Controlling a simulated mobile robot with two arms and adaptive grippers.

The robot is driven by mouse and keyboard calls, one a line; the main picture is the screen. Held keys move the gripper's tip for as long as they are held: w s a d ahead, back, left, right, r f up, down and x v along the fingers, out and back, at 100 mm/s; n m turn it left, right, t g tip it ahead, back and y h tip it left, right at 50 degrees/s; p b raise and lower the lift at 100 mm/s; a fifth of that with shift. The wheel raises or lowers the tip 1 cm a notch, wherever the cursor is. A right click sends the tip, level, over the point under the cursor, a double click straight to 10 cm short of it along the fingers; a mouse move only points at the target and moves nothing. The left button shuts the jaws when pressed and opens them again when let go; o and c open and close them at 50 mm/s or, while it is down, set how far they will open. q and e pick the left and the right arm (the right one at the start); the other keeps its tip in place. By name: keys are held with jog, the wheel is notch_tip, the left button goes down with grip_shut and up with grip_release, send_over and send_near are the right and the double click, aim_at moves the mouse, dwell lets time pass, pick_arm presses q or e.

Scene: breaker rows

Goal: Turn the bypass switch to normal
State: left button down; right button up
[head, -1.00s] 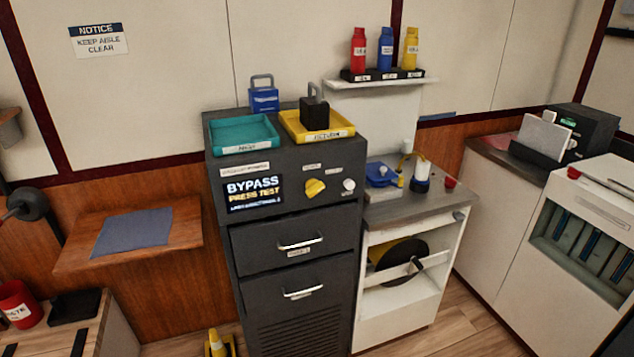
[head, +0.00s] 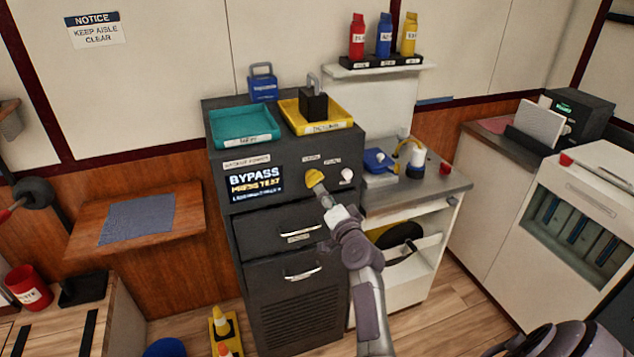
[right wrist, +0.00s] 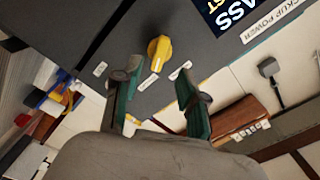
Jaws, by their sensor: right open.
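A white round button (head: 347,175) sits to the right of the knob. My right gripper (head: 326,200) is just in front of and below the knob in the head view. In the right wrist view, the yellow knob (right wrist: 159,50) shows beyond the two open fingers (right wrist: 155,88), apart from them and between their lines. The fingers hold nothing. My left gripper does not show.
The cabinet (head: 230,223) has two drawers with handles under the panel. A teal tray (head: 243,139) and a yellow tray (head: 335,127) with a black padlock stand on top. A white workbench (head: 425,190) adjoins on the right.

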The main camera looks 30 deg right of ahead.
aim_at(316, 182)
jog(key=x, duration=0.6)
jog(key=shift+w, duration=0.2)
grip_shut()
